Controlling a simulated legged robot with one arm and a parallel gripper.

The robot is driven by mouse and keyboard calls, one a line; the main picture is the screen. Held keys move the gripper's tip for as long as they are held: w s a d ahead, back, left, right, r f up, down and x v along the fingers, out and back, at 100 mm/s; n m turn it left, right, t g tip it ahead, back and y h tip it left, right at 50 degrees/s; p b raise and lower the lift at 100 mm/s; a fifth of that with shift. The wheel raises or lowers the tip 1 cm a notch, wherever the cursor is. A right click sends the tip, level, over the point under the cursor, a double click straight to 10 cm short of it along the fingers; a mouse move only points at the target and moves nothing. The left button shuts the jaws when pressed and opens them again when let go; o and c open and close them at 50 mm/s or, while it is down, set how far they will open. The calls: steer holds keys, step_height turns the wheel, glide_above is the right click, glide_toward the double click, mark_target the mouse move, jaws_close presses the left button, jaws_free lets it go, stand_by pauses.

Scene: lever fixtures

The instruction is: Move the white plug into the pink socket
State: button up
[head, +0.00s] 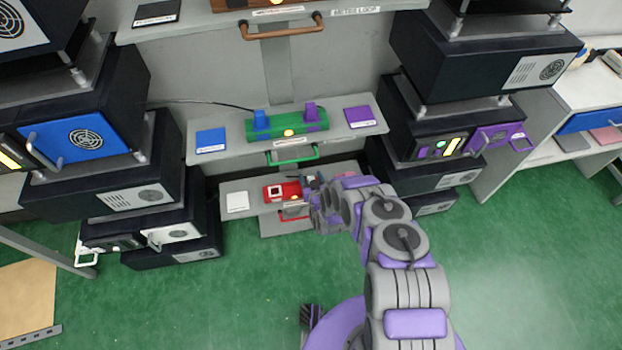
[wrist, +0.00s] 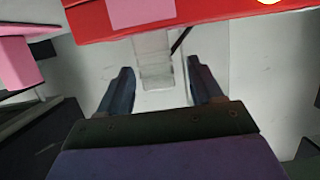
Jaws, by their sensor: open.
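The red fixture (head: 283,192) sits on the lowest shelf in the head view. It has a white square on its left part, and my gripper (head: 316,186) hides its right part. In the wrist view the red fixture (wrist: 215,14) crosses the top and bears a pink square (wrist: 140,12), which looks like the pink socket. A pale, whitish block (wrist: 154,60), likely the white plug, shows just below the red edge. My gripper (wrist: 160,78) is open, with one dark finger on each side of this block. I cannot tell whether the fingers touch it.
A pink block (wrist: 18,62) is at the left of the wrist view. A green fixture (head: 285,131) stands on the shelf above. Dark cabinets (head: 150,195) stand either side; the green floor in front is clear.

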steer(key=shift+s, duration=0.1)
steer(key=p+v, duration=0.5)
steer(key=v, duration=1.2)
